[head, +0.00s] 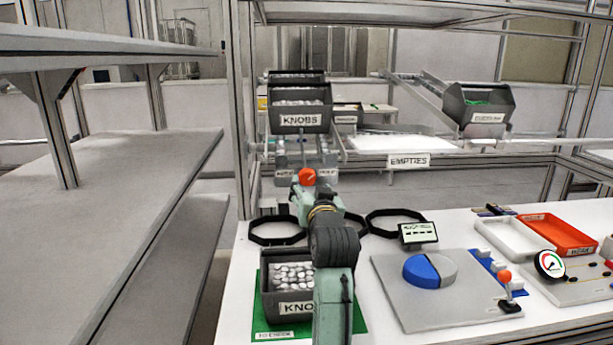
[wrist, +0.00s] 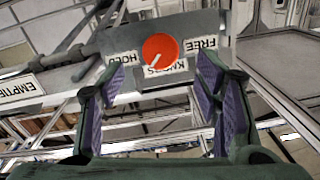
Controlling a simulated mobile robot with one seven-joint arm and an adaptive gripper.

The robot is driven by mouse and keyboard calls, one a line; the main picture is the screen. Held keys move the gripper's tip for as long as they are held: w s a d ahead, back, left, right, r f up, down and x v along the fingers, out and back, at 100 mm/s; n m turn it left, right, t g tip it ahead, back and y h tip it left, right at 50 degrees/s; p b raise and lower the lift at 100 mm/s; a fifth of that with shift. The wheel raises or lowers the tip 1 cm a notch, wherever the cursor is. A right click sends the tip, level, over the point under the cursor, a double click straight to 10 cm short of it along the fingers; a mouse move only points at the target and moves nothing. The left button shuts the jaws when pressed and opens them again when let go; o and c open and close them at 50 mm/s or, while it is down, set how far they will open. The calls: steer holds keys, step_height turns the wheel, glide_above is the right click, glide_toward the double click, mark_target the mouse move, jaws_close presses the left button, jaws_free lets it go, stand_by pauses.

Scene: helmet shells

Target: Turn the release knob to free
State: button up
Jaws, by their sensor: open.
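The release knob is a round orange-red knob (head: 307,176) on a grey plate below the KNOBS bin. In the wrist view the knob (wrist: 160,48) shows a white pointer line slanting to the lower left, toward the side of the HOLD label (wrist: 122,58). The FREE label (wrist: 204,43) is on the knob's right in that view; the lettering is upside down there. My gripper (head: 312,192) is in front of the knob. In the wrist view my gripper (wrist: 158,76) is open, its two purple-padded fingers apart, and the knob appears between and beyond the tips. No contact is visible.
The KNOBS bin (head: 300,112) stands above the plate. Below, the white bench holds a lower grey bin (head: 292,280) on a green mat, black ring frames (head: 277,230), a grey fixture with a blue disc (head: 421,271), and an orange tray (head: 557,235). A steel post (head: 241,110) rises close left.

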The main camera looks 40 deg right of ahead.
mark_target(308, 179)
steer(key=p+x, duration=0.1)
steer(key=x, duration=0.4)
steer(key=shift+w+d, duration=0.2)
steer(key=shift+w, duration=0.15)
steer(key=shift+c, duration=0.4)
steer(key=c, duration=1.1)
